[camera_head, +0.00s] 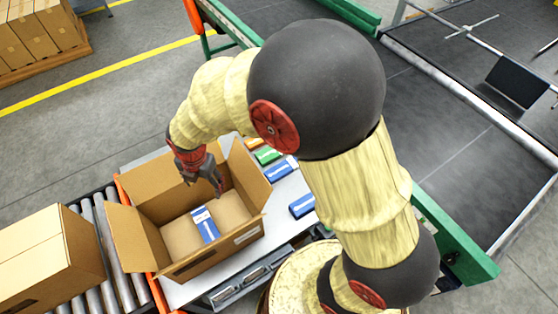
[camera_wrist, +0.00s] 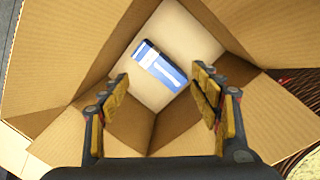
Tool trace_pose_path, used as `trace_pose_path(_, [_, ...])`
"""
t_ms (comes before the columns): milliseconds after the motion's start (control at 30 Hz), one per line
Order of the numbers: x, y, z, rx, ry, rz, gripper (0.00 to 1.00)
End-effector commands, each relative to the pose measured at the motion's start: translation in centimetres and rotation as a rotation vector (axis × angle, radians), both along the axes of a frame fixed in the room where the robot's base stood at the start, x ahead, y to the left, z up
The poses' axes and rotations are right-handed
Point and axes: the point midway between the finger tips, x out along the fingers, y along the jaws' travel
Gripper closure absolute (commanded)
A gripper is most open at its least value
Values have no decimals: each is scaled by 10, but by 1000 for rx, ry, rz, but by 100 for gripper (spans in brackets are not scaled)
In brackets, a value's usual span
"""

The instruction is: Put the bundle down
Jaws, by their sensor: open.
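The bundle (camera_head: 205,224) is a blue and white pack. It lies flat on the floor of an open cardboard box (camera_head: 196,266). In the wrist view the bundle (camera_wrist: 159,66) rests at an angle on the pale box bottom, beyond the fingertips. My gripper (camera_head: 219,189) hangs over the box opening, above and to the right of the bundle in the head view. In the wrist view my gripper (camera_wrist: 160,85) has its fingers spread wide, with nothing between them. The bundle and fingers look apart.
The box stands on a pale worktop (camera_head: 185,291) with its flaps open. Blue bundles (camera_head: 302,205) and a green one (camera_head: 267,156) lie to its right. A closed carton (camera_head: 50,254) sits on the roller conveyor (camera_head: 112,262) at left. Stacked cartons (camera_head: 38,30) stand behind.

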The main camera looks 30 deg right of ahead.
Motion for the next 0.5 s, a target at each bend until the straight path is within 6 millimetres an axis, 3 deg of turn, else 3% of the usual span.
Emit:
trace_pose_path(33, [-1, -12, 25, 24, -22, -125, 37])
trace_pose_path(200, [-21, -51, 93, 115, -67, -586, 37])
trace_pose_path(500, [-83, -114, 184, 335, -125, -1381, 37])
